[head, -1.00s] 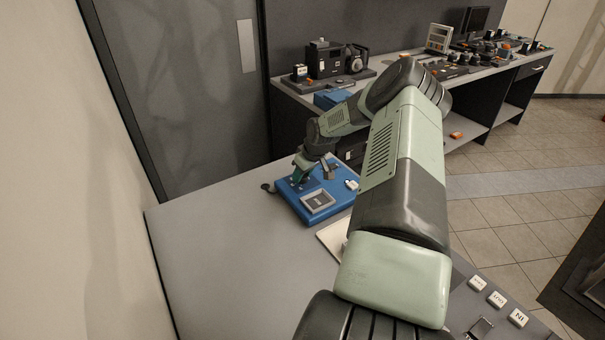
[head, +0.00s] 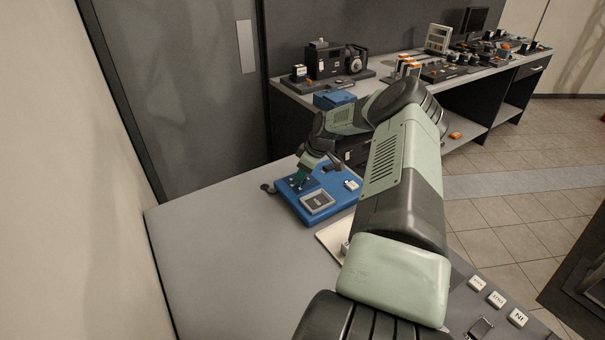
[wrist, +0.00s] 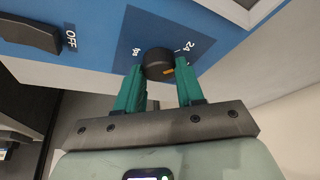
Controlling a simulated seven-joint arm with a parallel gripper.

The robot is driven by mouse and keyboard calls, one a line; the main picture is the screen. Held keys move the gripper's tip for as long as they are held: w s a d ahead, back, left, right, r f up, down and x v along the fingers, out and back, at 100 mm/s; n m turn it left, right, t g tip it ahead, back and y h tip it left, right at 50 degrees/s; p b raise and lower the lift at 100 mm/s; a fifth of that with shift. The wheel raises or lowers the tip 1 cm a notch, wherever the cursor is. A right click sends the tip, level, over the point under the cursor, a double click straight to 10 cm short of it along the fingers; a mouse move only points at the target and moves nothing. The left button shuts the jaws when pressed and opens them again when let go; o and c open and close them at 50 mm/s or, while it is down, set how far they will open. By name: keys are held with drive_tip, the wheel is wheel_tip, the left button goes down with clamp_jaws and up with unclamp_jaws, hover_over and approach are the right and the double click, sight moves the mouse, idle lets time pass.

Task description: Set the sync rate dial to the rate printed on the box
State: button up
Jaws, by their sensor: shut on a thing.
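The sync rate dial (wrist: 158,63) is a black round knob on a dark panel of a blue unit (wrist: 90,45). A small yellow mark shows on the knob's lower right side in the wrist view. The label "24" (wrist: 191,46) is at its upper right, and another label, perhaps "60" (wrist: 136,51), is at its left. My gripper (wrist: 160,72) is shut on the dial, one green finger on each side. In the head view my gripper (head: 300,179) is at the left part of the blue unit, hiding the dial. I cannot read a printed rate on any box.
An OFF switch (wrist: 30,35) sits beside the dial panel. The unit has a grey framed screen (head: 317,201) and a white tag (head: 352,185). White keys (head: 497,299) lie at the table's right. The grey table (head: 220,250) is clear at left. A shelf (head: 400,76) behind holds equipment.

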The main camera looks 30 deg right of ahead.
drive_tip(key=o, duration=1)
drive_tip(key=shift+o, duration=0.2)
drive_tip(key=v, duration=1.1)
drive_tip(key=shift+w+a, duration=0.1)
